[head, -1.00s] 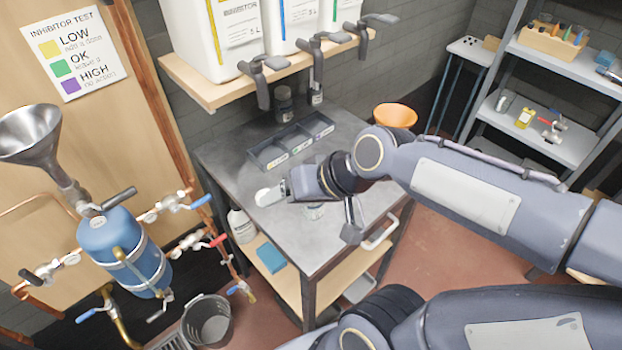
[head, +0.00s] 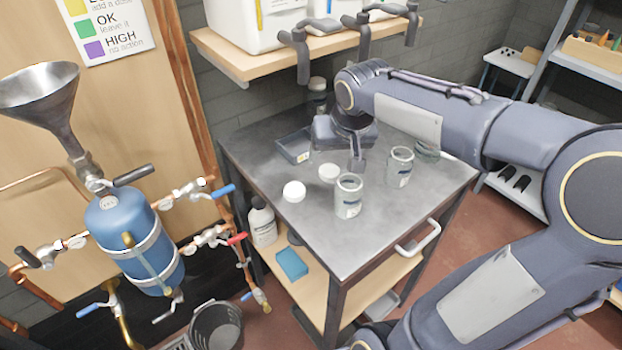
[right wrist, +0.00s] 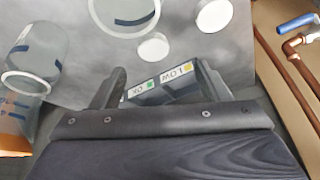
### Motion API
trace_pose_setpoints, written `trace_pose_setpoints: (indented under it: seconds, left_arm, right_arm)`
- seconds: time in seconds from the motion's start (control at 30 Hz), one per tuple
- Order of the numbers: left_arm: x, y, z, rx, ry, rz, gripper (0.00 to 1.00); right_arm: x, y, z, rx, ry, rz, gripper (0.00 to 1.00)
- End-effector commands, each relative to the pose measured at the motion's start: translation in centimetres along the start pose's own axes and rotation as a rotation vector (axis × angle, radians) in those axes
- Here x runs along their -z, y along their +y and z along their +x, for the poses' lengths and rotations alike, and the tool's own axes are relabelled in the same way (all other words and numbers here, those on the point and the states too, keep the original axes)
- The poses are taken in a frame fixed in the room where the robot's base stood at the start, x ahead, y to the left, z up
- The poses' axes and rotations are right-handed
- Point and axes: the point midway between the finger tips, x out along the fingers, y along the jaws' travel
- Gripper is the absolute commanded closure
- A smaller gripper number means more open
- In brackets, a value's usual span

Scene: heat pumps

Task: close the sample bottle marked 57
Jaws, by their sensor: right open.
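Two open glass jars with pale labels stand on the grey metal cart top, a near jar (head: 348,197) and another (head: 400,168) to its right. A third glass shape (head: 427,151) is partly hidden by my right arm. The numbers are too small to read. Two round white lids, a left one (head: 294,191) and a right one (head: 329,173), lie apart from the jars. My right gripper (head: 340,152) is above the cart, behind the lids. My left gripper is not in view.
A shelf (head: 235,60) with large canisters overhangs the back. A blue tank (head: 130,240) with a funnel and pipes is at left. The cart's front strip is clear.

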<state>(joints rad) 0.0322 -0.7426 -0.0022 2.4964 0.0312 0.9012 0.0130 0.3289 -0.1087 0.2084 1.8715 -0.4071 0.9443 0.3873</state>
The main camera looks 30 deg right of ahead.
Motion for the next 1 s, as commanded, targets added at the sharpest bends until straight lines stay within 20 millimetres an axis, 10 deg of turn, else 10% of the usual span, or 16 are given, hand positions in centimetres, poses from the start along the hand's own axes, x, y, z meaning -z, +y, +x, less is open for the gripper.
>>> trace_pose_setpoints:
  seconds: [1.0]
  left_arm:
    - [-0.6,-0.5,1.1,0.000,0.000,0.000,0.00]
  right_arm:
    - [0.1,2.0,3.0,-0.086,-0.005,-0.005,0.31]
